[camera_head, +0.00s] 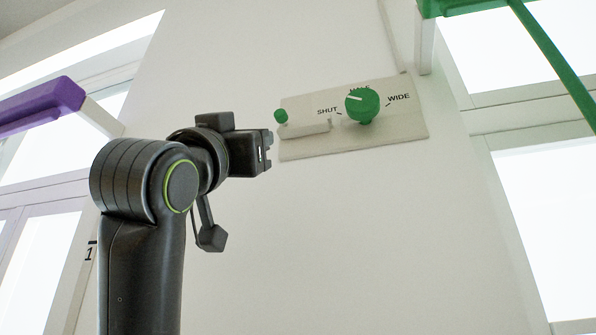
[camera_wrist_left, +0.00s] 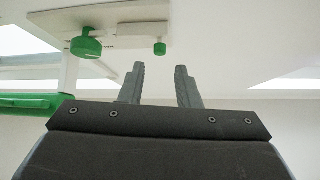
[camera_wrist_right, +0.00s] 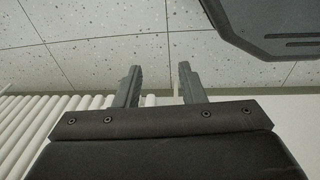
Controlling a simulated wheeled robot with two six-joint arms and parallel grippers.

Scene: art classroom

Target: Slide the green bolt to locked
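The green bolt (camera_head: 281,117) shows as a small round green knob at the left end of a white housing on a pale wall panel (camera_head: 400,137). It also shows in the left wrist view (camera_wrist_left: 160,48), ahead of my left fingertips and between them, apart from both. My left gripper (camera_head: 268,150) is just left of and below the bolt in the head view. In the left wrist view (camera_wrist_left: 161,72) its fingers are open and empty. No "locked" mark is readable. My right gripper (camera_wrist_right: 158,75) is open and empty in its wrist view, with ceiling tiles beyond.
A larger green dial (camera_head: 362,104) with a white pointer line sits right of the bolt, among labels including SHUT and WIDE. A purple bar (camera_head: 42,105) at left and a green frame (camera_head: 550,55) at right stand by the windows. The wall below the panel is bare.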

